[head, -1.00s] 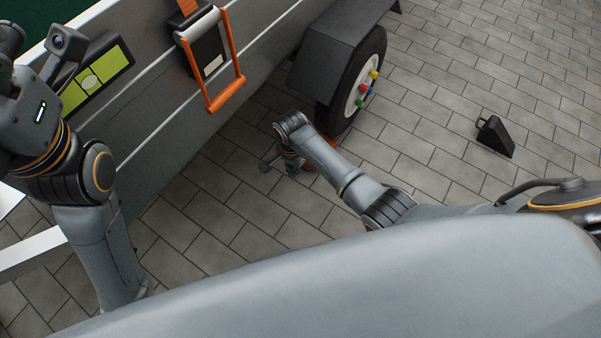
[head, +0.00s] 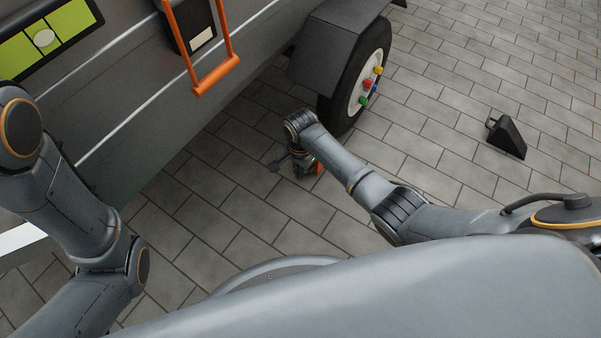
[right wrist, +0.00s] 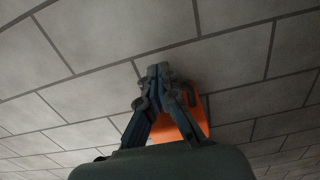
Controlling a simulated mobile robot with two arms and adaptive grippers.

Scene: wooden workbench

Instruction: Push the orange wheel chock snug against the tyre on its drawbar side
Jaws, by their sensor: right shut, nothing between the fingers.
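The orange wheel chock (head: 319,168) is on the paving, mostly hidden behind my right wrist in the head view. In the right wrist view the chock (right wrist: 201,113) shows behind and to the right of the fingers. The black tyre (head: 368,66) with a pale hub stands above and right of it. My right gripper (right wrist: 158,70) is shut and empty, pointing down beside the chock; contact cannot be told. My left arm shows at the left edge, but its gripper is out of view.
The grey trailer side (head: 150,110) carries an orange handle (head: 216,77) and a green panel (head: 45,38). A fender (head: 325,52) overhangs the tyre. A black chock (head: 507,137) stands on the paving at the right. Paving between is clear.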

